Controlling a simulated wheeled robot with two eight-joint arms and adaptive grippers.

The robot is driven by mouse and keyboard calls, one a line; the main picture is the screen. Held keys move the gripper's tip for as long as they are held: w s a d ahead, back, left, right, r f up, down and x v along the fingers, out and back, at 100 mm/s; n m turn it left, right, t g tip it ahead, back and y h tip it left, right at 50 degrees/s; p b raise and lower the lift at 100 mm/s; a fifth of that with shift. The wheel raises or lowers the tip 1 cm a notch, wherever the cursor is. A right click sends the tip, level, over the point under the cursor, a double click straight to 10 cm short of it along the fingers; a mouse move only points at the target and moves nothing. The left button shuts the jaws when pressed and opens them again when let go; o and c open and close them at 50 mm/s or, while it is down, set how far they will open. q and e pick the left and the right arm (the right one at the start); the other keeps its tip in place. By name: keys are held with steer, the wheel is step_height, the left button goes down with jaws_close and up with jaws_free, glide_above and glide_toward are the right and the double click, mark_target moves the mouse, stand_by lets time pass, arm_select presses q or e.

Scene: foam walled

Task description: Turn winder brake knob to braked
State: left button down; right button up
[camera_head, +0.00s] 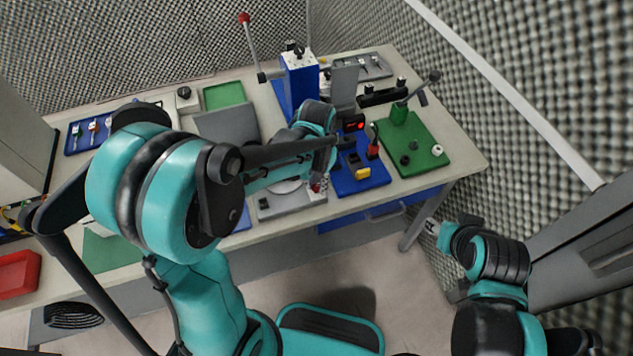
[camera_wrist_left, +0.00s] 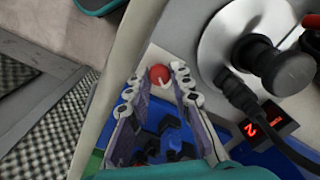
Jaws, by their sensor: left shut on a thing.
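The winder is a grey base (camera_head: 290,204) at the front edge of the bench, partly hidden behind my left arm. In the left wrist view its silver disc (camera_wrist_left: 213,62) with a black hub is at the upper right. The red ball knob (camera_wrist_left: 159,74) is between the tips of my left gripper (camera_wrist_left: 157,76), which is shut on it. The knob's other parts are hidden. In the head view the left gripper (camera_head: 321,182) reaches down to the winder's right end. My right gripper (camera_head: 432,227) is small, off the bench at the right; its jaws are unclear.
A blue station (camera_head: 362,183) with a yellow part stands right of the winder, near a red display (camera_head: 354,126). A green board (camera_head: 428,160) with knobs lies farther right. A tall blue stand (camera_head: 300,80) is behind. Open floor lies in front of the bench.

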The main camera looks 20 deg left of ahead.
mark_target(316, 186)
arm_select(q)
steer(key=shift+m, duration=0.4)
steer(key=c, duration=1.3)
jaws_free()
steer(key=shift+r, duration=0.1)
step_height(316, 186, up, 12)
steer(key=shift+f, duration=0.1)
